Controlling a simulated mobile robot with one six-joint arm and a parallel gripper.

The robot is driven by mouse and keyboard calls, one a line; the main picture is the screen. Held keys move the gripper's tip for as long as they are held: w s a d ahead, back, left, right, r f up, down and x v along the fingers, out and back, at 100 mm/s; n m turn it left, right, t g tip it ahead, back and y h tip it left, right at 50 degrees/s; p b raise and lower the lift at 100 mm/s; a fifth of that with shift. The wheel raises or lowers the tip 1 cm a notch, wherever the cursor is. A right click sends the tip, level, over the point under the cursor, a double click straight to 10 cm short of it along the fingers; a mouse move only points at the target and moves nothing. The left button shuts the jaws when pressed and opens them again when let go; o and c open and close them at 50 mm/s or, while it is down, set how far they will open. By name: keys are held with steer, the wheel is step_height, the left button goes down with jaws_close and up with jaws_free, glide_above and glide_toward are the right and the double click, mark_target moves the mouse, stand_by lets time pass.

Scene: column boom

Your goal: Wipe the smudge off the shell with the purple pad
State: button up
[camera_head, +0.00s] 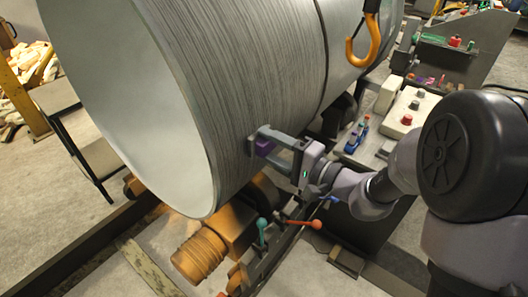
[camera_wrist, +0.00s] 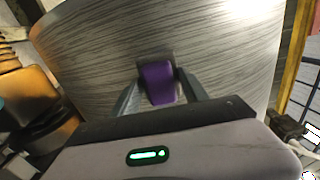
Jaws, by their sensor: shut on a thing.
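The shell (camera_head: 262,75) is a large grey metal cylinder with brushed streaks, lying on rollers. It fills the upper part of the wrist view (camera_wrist: 100,55). My gripper (camera_head: 268,143) is at the lower right side of the shell, shut on the purple pad (camera_head: 264,147). In the wrist view the pad (camera_wrist: 158,84) sits between the two fingers, facing the shell wall. It looks against or very near the surface; I cannot tell if it touches. A darker grey patch (camera_wrist: 170,57) shows just behind the pad's upper edge, partly hidden by it; it may be the smudge.
An orange hook (camera_head: 362,45) hangs in front of the shell's upper right. A control box (camera_head: 408,112) with knobs stands right of my gripper.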

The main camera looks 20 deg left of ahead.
mark_target(244, 150)
steer(key=shift+w+d+f+b, duration=0.1)
steer(key=shift+w+d+b, duration=0.3)
steer(key=shift+w, duration=0.65)
steer(key=shift+w+d+r+b, duration=0.1)
steer(key=shift+w+d+b, duration=0.3)
steer(key=shift+w, duration=0.7)
steer(key=shift+w+d+f+b, duration=0.1)
steer(key=shift+w+d+b, duration=0.3)
steer(key=shift+w, duration=0.65)
steer(key=s+a+b, duration=0.1)
steer(key=s, duration=0.1)
steer(key=s+b, duration=0.2)
steer(key=s+a+b, duration=0.1)
steer(key=s, duration=0.1)
steer(key=shift+s+a, duration=0.3)
steer(key=shift+s, duration=0.05)
steer(key=shift+s+a, duration=0.3)
steer(key=shift+s, duration=0.35)
steer(key=shift+s+a, duration=0.25)
steer(key=shift+s, duration=0.4)
steer(key=shift+s+a, duration=0.3)
steer(key=shift+s, duration=0.35)
steer(key=shift+d, duration=0.1)
steer(key=shift+v, duration=2.85)
